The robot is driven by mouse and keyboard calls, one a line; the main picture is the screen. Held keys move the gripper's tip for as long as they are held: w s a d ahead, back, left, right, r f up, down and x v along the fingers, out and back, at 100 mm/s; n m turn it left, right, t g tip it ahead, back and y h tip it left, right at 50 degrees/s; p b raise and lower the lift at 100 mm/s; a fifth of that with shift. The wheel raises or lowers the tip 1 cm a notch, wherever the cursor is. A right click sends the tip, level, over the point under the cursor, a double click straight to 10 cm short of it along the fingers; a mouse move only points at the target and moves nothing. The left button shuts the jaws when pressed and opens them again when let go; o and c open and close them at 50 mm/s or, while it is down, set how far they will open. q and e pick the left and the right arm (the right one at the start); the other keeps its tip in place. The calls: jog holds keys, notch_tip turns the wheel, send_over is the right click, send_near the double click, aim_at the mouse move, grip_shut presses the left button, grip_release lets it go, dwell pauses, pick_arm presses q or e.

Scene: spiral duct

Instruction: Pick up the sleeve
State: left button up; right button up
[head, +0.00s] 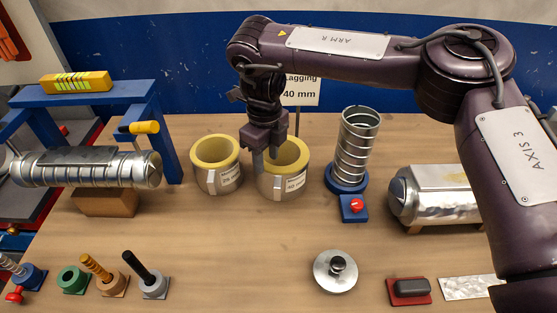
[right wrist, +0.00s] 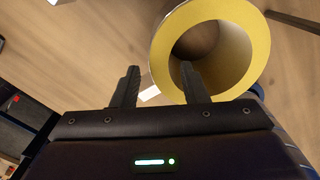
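Two short pale sleeves with thick yellow lining stand upright on the wooden table, a left one (head: 216,166) and a right one (head: 284,187). Both carry small white labels. My right gripper (head: 266,158) is open at the left rim of the right sleeve. In the right wrist view the fingers (right wrist: 157,80) are apart: one appears over the hollow of the yellow-lined sleeve (right wrist: 250,45), the other outside its wall. Whether either touches the wall cannot be told. My left gripper is not in view.
A spiral metal duct (head: 354,148) stands on a blue base right of the sleeves. A sign (head: 300,92) reads "Lagging 40 mm". A blue stand (head: 90,95) and a silver cylinder (head: 85,168) are at left. A round metal lid (head: 336,271) lies in front.

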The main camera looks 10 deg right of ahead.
aim_at(269, 167)
jog(key=shift+s+f, duration=0.15)
jog(key=shift+f, duration=0.3)
jog(key=shift+s+d+f+p, duration=0.1)
jog(key=shift+f+p, duration=0.3)
jog(key=shift+p, duration=0.05)
notch_tip(269, 167, down, 4)
jog(key=shift+d+f+p, duration=0.15)
jog(key=shift+f+p, duration=0.05)
jog(key=shift+p, duration=0.6)
jog(key=shift+f, duration=0.1)
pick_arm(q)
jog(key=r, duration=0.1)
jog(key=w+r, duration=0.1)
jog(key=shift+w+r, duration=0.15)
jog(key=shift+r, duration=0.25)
pick_arm(e)
jog(key=shift+c, duration=0.3)
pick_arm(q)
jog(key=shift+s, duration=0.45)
pick_arm(e)
grip_shut()
